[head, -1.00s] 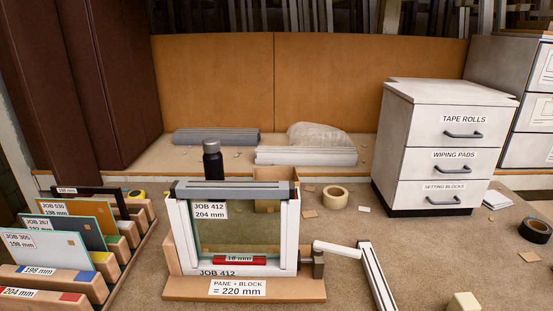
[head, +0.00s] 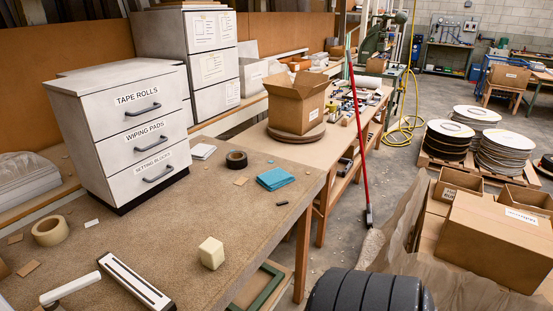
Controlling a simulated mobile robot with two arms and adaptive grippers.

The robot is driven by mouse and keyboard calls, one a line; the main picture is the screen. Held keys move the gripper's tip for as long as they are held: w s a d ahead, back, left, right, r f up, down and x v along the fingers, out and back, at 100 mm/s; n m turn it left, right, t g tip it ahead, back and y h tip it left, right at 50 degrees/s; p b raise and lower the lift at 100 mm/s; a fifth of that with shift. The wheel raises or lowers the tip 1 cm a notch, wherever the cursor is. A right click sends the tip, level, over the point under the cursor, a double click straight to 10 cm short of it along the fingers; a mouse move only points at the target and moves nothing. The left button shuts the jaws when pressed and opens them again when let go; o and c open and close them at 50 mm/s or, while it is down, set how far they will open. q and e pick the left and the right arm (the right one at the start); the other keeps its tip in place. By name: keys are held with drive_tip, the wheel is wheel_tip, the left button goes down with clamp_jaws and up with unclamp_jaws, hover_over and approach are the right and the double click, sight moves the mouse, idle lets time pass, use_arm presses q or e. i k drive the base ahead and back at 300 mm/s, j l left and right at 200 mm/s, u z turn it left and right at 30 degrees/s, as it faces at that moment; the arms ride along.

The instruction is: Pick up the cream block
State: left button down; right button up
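The cream block (head: 211,253) is a small pale cube with softened edges. It stands on the brown workbench (head: 200,285) near its front edge, apart from other things, and nothing covers it. Neither my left gripper nor my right gripper shows in the head view, so their states and distance from the block are not visible.
A pale metal channel (head: 135,283) and a white bar (head: 70,288) lie left of the block. A tape roll (head: 48,231), a black roll (head: 236,160), blue cloths (head: 275,178) and a drawer cabinet (head: 125,130) stand farther back. The bench around the block is clear.

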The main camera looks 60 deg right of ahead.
sight(212, 251)
drive_tip(key=z, duration=1.5)
drive_tip(key=u, duration=1.7)
drive_tip(key=z, duration=1.7)
